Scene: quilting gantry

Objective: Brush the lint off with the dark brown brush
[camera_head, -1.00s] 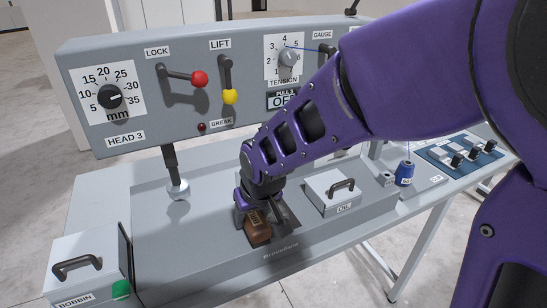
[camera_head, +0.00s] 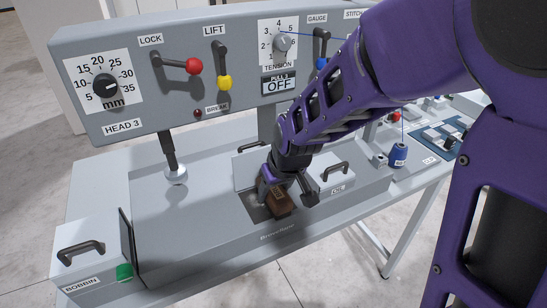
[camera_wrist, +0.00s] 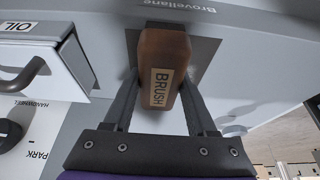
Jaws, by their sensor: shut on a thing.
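The brown brush (camera_head: 281,203) is held between the fingers of my gripper (camera_head: 285,197) over the front part of the grey machine bed. In the wrist view, the brush (camera_wrist: 163,72) shows its "BRUSH" label, with a finger along each side. Its lower end is over a dark grey plate (camera_head: 253,208) set in the bed; the plate also shows around the brush in the wrist view (camera_wrist: 205,50). I cannot tell whether the bristles touch the plate. I cannot make out any lint; part of the plate is hidden by the brush and gripper.
The lidded OIL box (camera_head: 336,187) stands close to the right of my gripper. The BOBBIN box (camera_head: 88,250) is at the front left. A presser foot (camera_head: 176,174) hangs at the left, and the control panel (camera_head: 130,75) rises behind. The bed between is clear.

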